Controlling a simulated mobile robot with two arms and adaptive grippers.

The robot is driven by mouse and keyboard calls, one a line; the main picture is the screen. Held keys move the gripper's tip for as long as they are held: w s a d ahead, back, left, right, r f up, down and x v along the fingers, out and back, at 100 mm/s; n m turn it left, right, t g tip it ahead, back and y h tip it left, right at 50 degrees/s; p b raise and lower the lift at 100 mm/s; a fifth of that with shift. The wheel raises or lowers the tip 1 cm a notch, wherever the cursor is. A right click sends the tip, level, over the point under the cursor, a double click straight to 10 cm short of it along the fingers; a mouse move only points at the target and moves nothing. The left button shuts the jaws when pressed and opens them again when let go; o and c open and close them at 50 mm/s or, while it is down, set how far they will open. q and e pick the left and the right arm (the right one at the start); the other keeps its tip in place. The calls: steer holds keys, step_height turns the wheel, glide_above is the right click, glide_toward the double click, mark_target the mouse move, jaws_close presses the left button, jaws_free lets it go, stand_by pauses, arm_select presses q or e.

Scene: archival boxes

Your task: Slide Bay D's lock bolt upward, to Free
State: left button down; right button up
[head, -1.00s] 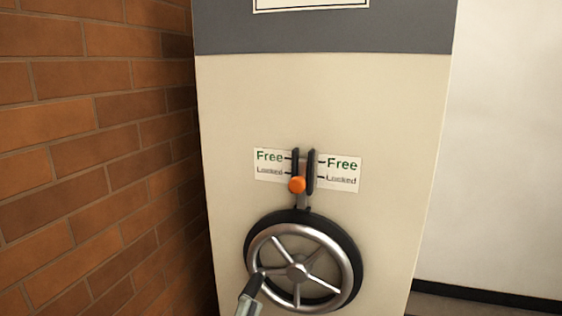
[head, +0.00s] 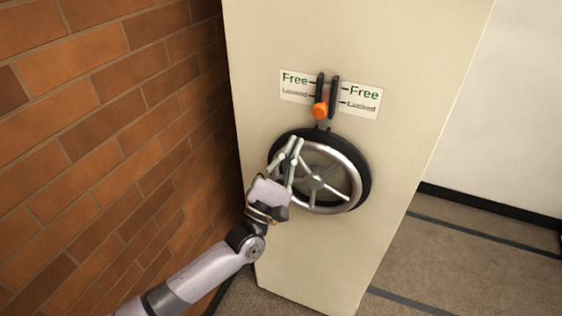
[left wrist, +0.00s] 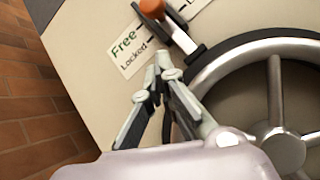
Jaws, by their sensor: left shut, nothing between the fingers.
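The lock bolt has an orange knob (head: 320,110) in a dark vertical slot between two label plates reading Free above and Locked below. The knob sits low in the slot, level with the Locked marks. It also shows at the top of the left wrist view (left wrist: 152,8). My left gripper (head: 294,142) is shut and empty, in front of the handwheel's upper left rim, below and left of the knob. In the left wrist view my fingers (left wrist: 166,62) point toward the bolt, apart from the knob. My right gripper is not in view.
A spoked metal handwheel (head: 352,185) with a dark ring behind it is mounted just below the bolt. The cream bay end panel (head: 420,60) carries both. A brick wall (head: 100,110) stands close on the left. Carpeted floor (head: 460,270) is open at right.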

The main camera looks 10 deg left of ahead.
mark_target(322, 115)
arm_select(q)
steer(key=shift+w+d+r+p, duration=0.1)
steer(key=shift+d+r+p, duration=0.3)
steer(key=shift+r, duration=0.3)
steer(key=shift+w+d+r+p, duration=0.1)
steer(key=shift+d+r+p, duration=0.25)
steer(key=shift+r, duration=0.35)
steer(key=shift+w+d+r+p, duration=0.1)
steer(key=shift+d+r+p, duration=0.3)
steer(key=shift+r, duration=0.3)
step_height(322, 115, up, 4)
steer(key=shift+a+f+p, duration=0.1)
steer(key=shift+p, duration=0.65)
